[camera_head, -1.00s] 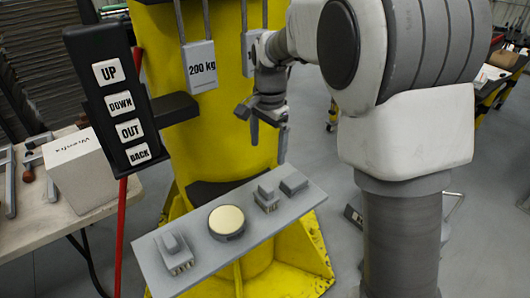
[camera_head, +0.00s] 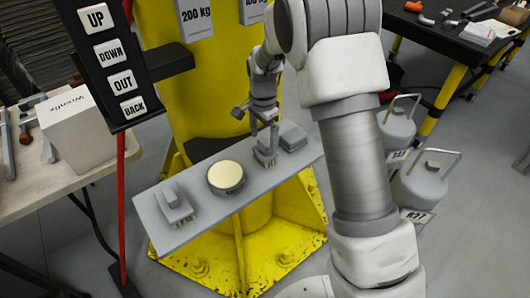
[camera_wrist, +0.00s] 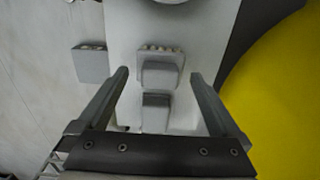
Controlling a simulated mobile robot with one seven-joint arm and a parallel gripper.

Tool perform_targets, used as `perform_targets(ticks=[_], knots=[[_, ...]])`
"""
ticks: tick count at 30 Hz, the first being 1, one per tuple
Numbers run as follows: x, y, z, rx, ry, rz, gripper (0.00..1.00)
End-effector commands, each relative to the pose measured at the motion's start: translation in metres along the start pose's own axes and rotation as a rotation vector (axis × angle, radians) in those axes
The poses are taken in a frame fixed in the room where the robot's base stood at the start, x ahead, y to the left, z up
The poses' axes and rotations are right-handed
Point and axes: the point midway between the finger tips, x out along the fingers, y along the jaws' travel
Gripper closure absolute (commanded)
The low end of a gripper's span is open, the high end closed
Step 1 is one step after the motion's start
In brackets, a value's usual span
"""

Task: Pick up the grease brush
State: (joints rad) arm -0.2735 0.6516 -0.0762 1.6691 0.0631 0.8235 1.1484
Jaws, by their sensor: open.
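A small grey block with pale stubby bristles (camera_head: 266,161), which looks like the grease brush, sits on the grey shelf right of the round tin. My gripper (camera_head: 264,144) is open and points down just over it. In the wrist view the bristled block (camera_wrist: 160,72) lies between and slightly ahead of my spread fingers (camera_wrist: 158,76). I cannot tell whether the fingers touch it. A larger similar bristled block (camera_head: 175,207) stands at the shelf's left end, so which is the named brush is not certain.
The narrow shelf (camera_head: 205,211) carries a round tin with a cream top (camera_head: 226,176) and a plain grey block (camera_head: 291,137) close right of my gripper. A yellow column (camera_head: 185,95) stands behind. A button panel (camera_head: 108,60) hangs at left.

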Motion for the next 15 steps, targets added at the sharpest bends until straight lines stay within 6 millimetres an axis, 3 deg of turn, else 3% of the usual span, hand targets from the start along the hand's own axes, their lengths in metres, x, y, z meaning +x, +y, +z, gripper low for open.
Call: perform_targets(ticks=[15], knots=[[0.054, 0.000, -0.006, 0.000, 0.000, 0.000, 0.00]])
